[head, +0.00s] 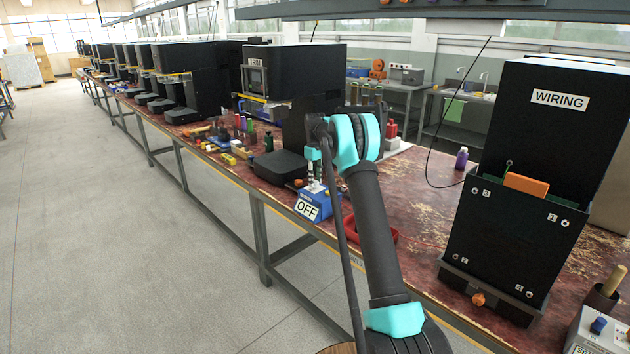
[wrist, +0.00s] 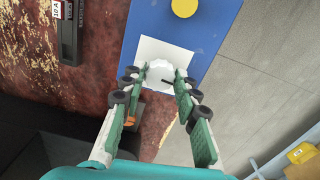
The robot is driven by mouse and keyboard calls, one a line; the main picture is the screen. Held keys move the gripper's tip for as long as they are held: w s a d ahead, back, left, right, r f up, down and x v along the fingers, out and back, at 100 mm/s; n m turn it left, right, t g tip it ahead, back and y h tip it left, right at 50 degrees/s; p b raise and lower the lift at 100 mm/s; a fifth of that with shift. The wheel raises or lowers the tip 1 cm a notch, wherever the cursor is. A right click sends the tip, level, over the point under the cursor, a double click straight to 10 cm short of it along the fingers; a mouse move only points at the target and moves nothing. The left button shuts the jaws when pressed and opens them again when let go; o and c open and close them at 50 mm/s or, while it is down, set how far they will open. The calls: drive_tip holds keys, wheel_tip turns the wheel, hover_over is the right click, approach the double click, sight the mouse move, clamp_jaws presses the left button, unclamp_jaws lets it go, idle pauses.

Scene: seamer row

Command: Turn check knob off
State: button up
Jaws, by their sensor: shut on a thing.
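The check knob (wrist: 159,73) is a pale round knob with a dark pointer, set on a white square plate on the blue box (wrist: 213,38) in the wrist view. My gripper (wrist: 160,76) has its green fingers on either side of the knob, shut on it. In the head view the blue box (head: 319,205) stands at the table's front edge, with a white label reading OFF on its front. My gripper (head: 315,180) points down over it there, and the knob is too small and covered to make out.
A yellow round button (wrist: 184,7) sits on the same blue box. A black case (head: 280,167) stands to the left, and a red part (head: 383,232) lies to the right. The black WIRING cabinet (head: 515,240) stands farther right. The floor (head: 130,230) at left is clear.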

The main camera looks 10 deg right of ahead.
sight(315, 182)
drive_tip(key=shift+n, duration=0.6)
drive_tip(key=o, duration=1.1)
drive_tip(key=shift+o, duration=0.2)
wheel_tip(315, 182, up, 12)
drive_tip(key=shift+s, duration=0.1)
